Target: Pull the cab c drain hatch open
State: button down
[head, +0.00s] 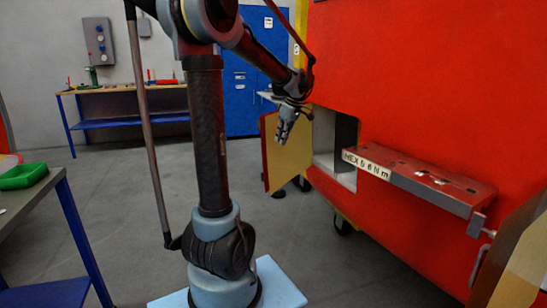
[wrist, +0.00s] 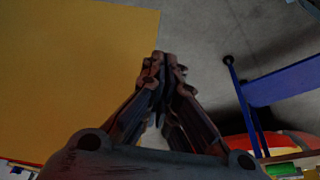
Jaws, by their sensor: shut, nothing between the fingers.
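A hatch door (head: 287,152), yellow on its broad face with a red edge, stands swung out beside a square opening (head: 333,150) in the red nosecone (head: 430,90). No label marks it as the cab c drain hatch. My gripper (head: 284,134) is shut and empty, pointing down in front of the door's upper part in the head view. In the wrist view my gripper's fingertips (wrist: 164,62) are together, with the yellow panel (wrist: 70,65) to their left. I cannot tell whether the fingers touch the door.
A red ledge (head: 420,183) labelled "HEX" juts from the nosecone. Another open panel (head: 520,262) stands at the lower right. A table with a green tray (head: 22,176) is at the left; a workbench (head: 125,90) and blue cabinet (head: 240,95) stand behind.

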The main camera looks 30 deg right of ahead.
aim_at(275, 154)
jog(key=shift+w+d+f, duration=0.1)
jog(key=shift+w+f, duration=0.9)
jog(key=shift+f, duration=0.65)
jog(key=shift+w+d+f, duration=0.1)
jog(key=shift+w+f, duration=0.95)
jog(key=shift+f, duration=0.6)
jog(key=shift+w+d+f, duration=0.1)
jog(key=shift+w+f, duration=0.9)
jog(key=shift+f, duration=0.65)
